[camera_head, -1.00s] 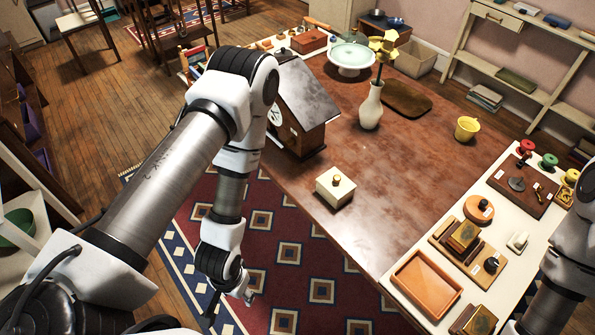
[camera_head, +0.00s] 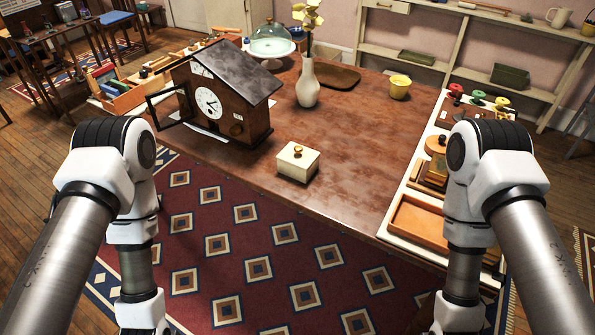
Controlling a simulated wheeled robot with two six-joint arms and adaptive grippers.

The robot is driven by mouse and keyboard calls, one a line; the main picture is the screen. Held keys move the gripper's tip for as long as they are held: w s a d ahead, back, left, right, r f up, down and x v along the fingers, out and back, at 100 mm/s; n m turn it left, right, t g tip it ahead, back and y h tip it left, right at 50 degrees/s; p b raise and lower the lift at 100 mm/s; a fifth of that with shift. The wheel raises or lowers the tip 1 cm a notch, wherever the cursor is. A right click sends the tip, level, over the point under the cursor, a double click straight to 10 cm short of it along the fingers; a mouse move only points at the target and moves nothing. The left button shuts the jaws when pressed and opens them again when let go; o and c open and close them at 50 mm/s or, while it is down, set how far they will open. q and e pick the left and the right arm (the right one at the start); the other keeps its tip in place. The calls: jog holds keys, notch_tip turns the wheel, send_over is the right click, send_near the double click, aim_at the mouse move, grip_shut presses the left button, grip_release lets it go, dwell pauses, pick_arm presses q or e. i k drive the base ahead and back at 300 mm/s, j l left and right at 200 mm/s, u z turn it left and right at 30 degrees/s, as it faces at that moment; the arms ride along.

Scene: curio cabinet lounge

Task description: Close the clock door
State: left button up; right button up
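A dark wooden house-shaped clock (camera_head: 227,100) stands upright on the left part of the brown table, with a sloping grey roof and a white dial (camera_head: 208,102). Its dark-framed door (camera_head: 166,108) stands open, swung out to the left of the dial. My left arm hangs down at the lower left, in front of the table, and its gripper is out of the picture. My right arm hangs down at the lower right, and its gripper is also outside the picture. Both arms are apart from the clock.
A small cream box with a knob (camera_head: 297,162) sits near the table's front edge, right of the clock. A cream vase (camera_head: 308,84), a glass-domed stand (camera_head: 271,46) and a yellow cup (camera_head: 399,86) stand farther back. The table (camera_head: 345,125) is clear in the middle.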

aim_at(150, 109)
jog(key=z, duration=1.7)
jog(key=k+j+z, duration=0.1)
jog(key=j+z, duration=0.35)
jog(key=k+j+z, duration=0.15)
jog(key=j+z, duration=0.25)
jog(key=k+j+z, duration=0.2)
jog(key=j+z, duration=0.25)
jog(key=k+j+z, duration=0.55)
jog(key=z, duration=0.3)
jog(key=k+j, duration=0.15)
jog(key=k, duration=0.35)
jog(key=k+j, duration=0.1)
jog(key=k, duration=0.45)
jog(key=k+j, duration=0.15)
jog(key=k, duration=0.35)
jog(key=k+u, duration=0.45)
jog(key=k+j+u, duration=0.2)
jog(key=k+u, duration=0.25)
jog(key=k, duration=0.15)
jog(key=k+j+u, duration=0.45)
jog(key=k+l, duration=0.05)
